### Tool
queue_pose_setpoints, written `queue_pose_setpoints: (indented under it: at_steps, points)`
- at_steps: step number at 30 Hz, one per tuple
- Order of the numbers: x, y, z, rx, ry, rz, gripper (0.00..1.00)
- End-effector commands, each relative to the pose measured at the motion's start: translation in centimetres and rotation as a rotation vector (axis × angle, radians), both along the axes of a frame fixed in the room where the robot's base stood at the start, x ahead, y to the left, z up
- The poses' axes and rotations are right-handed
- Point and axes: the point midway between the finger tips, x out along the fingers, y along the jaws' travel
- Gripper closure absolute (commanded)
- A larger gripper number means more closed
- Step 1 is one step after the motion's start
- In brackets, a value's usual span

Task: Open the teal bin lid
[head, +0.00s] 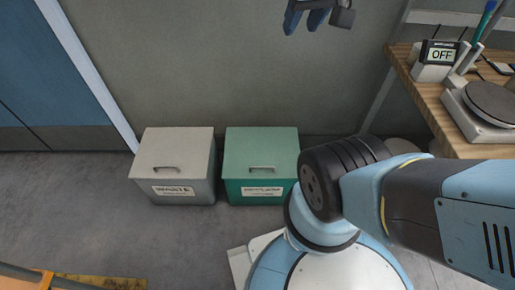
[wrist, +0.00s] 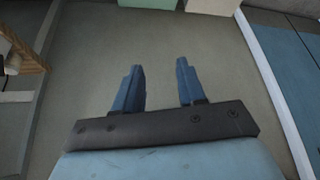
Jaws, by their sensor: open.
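The teal bin (head: 262,165) stands on the floor against the wall in the head view, with a white label on its front. Its lid (head: 261,146) lies flat and shut, with a handle (head: 263,169) near the front edge. Only a strip of the teal bin (wrist: 148,3) shows at the top edge of the wrist view. My gripper (head: 301,31) hangs at the top of the head view, well apart from the bin. In the wrist view its two blue fingers (wrist: 160,64) are spread and empty.
A grey-white bin (head: 175,150) labelled as waste stands just left of the teal bin. A wooden table (head: 440,118) with a scale (head: 490,104) is at the right. A blue door (head: 45,75) is at the left. Grey floor (head: 160,230) before the bins is clear.

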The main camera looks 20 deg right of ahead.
Motion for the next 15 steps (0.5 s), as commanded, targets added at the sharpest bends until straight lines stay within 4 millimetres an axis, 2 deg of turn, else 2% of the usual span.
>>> queue_pose_setpoints:
  at_steps: [5,8,15]
  points:
    - [0.3,0.0,0.0,-0.002,0.004,0.004,0.6]
    - [1.2,0.0,-0.3,-0.014,0.018,0.021,0.6]
    - [6.1,-0.5,-2.2,-0.067,0.082,0.119,0.6]
